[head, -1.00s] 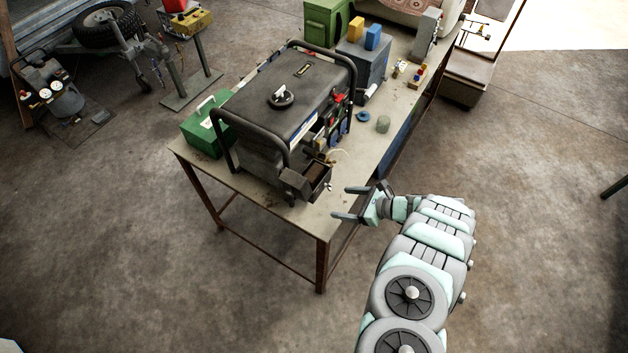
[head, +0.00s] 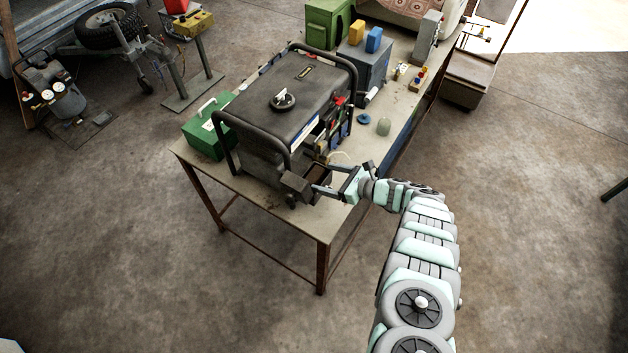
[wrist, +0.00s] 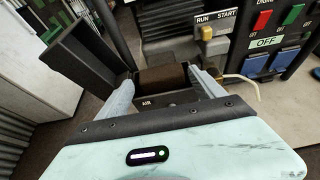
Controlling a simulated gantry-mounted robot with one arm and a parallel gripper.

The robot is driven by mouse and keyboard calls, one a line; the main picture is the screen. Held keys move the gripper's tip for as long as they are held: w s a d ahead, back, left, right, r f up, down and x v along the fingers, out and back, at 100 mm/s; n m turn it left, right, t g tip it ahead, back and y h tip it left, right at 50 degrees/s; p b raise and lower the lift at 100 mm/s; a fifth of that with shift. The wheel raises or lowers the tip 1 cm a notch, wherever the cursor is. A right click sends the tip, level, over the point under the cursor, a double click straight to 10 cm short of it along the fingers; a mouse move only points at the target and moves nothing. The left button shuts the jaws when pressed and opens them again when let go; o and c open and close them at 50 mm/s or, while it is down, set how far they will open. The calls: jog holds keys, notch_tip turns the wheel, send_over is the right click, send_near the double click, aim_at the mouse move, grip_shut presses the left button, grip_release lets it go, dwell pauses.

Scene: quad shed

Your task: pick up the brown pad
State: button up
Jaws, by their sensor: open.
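The brown pad (wrist: 162,76) sits in the dark air filter box on the side of the generator (head: 290,95), above a label reading AIR. In the head view the pad is mostly hidden by my gripper and the box. My gripper (head: 317,178) is at the box, with its fingers pointing into it. In the wrist view its open fingers (wrist: 162,88) lie to the left and right of the pad. I cannot tell whether they touch it. The box's dark cover (wrist: 85,62) stands open on the left.
A yellow RUN/START lever (wrist: 208,45) and a pale hose (wrist: 245,82) are close to the right finger. Red and green switches and blue sockets (wrist: 285,62) are further right. The bench (head: 300,222) has clear space at its near corner.

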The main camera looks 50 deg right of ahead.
aim_at(316, 177)
jog(key=shift+b+x, duration=0.55)
jog(key=shift+x, duration=0.95)
jog(key=shift+c, duration=0.4)
jog(key=c, duration=0.9)
